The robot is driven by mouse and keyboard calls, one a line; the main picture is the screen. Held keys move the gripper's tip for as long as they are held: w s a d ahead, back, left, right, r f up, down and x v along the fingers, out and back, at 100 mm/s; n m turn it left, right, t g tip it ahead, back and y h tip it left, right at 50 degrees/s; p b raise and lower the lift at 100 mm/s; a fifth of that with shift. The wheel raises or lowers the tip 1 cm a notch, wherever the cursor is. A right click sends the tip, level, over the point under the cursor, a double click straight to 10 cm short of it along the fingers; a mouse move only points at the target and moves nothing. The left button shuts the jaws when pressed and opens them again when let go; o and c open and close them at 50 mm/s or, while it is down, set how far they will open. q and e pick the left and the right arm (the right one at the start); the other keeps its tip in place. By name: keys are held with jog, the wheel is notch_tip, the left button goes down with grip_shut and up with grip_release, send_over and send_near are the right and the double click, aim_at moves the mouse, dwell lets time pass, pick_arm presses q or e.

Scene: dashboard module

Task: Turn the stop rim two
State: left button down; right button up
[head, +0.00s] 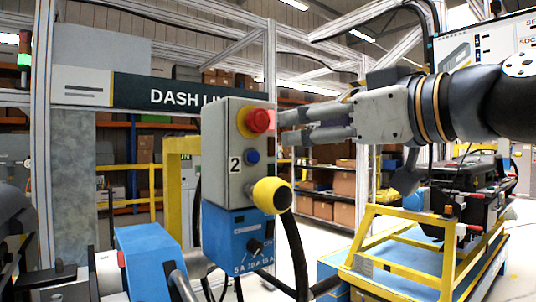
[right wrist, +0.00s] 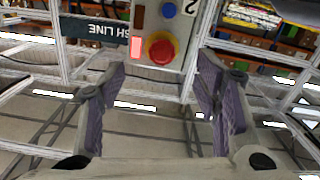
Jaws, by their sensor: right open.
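The stop, a red mushroom button (head: 257,120) on a yellow collar, is at the top of a grey control box (head: 222,180) marked 2. My right gripper (head: 284,127) comes in from the right, level with the stop, its fingertips just right of the button in the head view. In the right wrist view the red button (right wrist: 161,48) lies beyond the gap between the two open fingers (right wrist: 161,75). The fingers are empty; contact with the stop's rim does not show. My left gripper cannot be made out.
Below the stop are a blue button (head: 252,156), a yellow knob (head: 271,195) jutting out and a blue box with a dial (head: 238,243). A lit red lamp (right wrist: 143,47) is beside the stop. A yellow-framed cart (head: 400,250) stands at lower right.

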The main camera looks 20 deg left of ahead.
aim_at(262, 118)
jog(key=shift+y, duration=0.3)
jog(key=x, duration=0.4)
jog(key=r+x, duration=0.1)
jog(key=x, duration=0.2)
jog(key=r+x, duration=0.1)
jog(key=x, duration=0.3)
jog(key=shift+a, duration=0.5)
jog(key=shift+c, duration=0.6)
